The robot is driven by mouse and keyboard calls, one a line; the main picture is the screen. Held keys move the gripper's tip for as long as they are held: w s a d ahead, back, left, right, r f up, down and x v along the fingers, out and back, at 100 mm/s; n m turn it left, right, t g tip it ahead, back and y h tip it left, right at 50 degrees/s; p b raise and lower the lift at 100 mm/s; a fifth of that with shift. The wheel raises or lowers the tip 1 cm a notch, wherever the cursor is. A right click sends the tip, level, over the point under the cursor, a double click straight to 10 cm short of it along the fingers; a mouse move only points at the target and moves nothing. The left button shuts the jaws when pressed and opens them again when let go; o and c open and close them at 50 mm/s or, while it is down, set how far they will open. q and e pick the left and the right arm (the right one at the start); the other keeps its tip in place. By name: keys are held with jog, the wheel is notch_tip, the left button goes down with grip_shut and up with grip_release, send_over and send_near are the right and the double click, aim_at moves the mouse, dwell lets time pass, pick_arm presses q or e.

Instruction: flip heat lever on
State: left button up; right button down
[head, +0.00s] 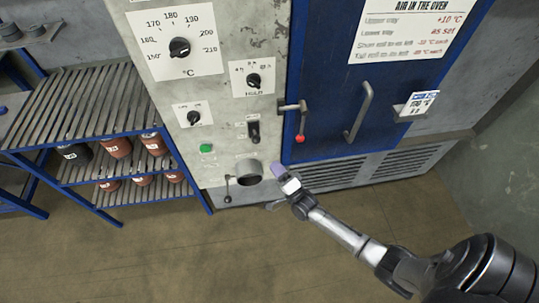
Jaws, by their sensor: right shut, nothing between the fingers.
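The oven's grey control panel (219,122) stands in the middle of the head view. A small black lever switch (254,132) sits on it, left of the blue door; I take it for the heat lever. Its label is too small to read, and I cannot tell whether it is on or off. My right gripper (279,171) is shut and empty, with purple-grey fingertips. In the picture it is below and right of the switch, apart from it, beside a round pipe opening. My left gripper is not in view.
The blue oven door (380,100) has a latch with a red knob (300,138) and a grey handle (359,112). A large temperature dial (180,48), smaller dials and a green button (206,148) share the panel. A slatted rack (82,105) with red and dark canisters stands left. The floor in front is clear.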

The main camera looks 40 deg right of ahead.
jog(key=v, duration=0.7)
jog(key=shift+a+r, duration=0.2)
jog(key=shift+r, duration=0.15)
jog(key=shift+s, duration=0.1)
